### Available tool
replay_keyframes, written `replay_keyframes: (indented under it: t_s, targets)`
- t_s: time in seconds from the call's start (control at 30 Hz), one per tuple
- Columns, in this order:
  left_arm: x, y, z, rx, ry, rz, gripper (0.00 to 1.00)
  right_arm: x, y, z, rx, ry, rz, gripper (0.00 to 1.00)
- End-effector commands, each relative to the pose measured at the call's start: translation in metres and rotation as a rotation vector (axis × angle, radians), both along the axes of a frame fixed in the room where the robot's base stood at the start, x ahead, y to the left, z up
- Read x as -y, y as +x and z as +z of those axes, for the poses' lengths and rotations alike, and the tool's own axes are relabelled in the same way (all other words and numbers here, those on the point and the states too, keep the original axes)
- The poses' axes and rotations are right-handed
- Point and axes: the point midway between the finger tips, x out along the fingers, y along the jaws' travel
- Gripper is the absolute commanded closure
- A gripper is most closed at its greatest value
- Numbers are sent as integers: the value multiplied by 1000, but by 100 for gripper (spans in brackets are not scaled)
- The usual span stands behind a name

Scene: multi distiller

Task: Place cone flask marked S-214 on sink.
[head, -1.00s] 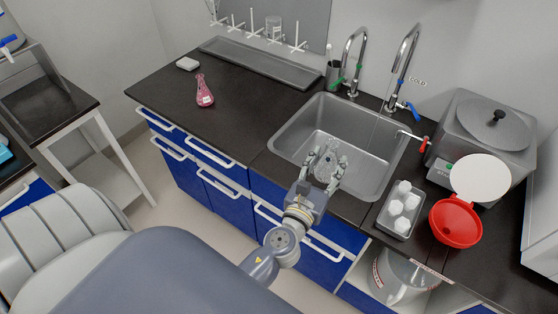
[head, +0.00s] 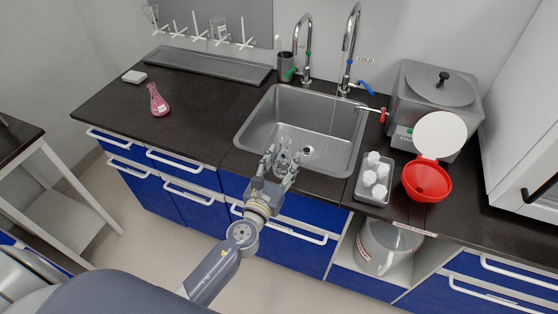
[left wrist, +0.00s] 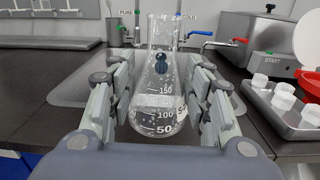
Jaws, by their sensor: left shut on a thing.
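My left gripper (head: 281,160) is shut on a clear cone flask (head: 286,155), above the front left part of the sink (head: 252,133). In the left wrist view the flask (left wrist: 160,105) stands upright between the fingers and shows scale marks of 50, 100 and 150. Its S-214 mark cannot be read in these frames. Whether its base touches anything cannot be told. A second cone flask with pink contents (head: 158,101) stands on the counter to the left. My right gripper is out of view.
Two taps (head: 350,45) stand behind the sink. Black counter (head: 205,125) left of the sink is mostly clear.

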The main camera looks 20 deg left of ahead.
Motion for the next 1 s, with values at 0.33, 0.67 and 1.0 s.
replay_keyframes:
  t_s: [0.33, 0.67, 1.0]
  targets:
    - [-17, 23, -17, -1, 1, -1, 83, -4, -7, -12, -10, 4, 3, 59]
    - [-17, 23, -38, 1, 1, 0, 83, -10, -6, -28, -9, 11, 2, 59]
    - [-17, 23, -42, 0, 1, 0, 47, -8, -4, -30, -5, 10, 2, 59]
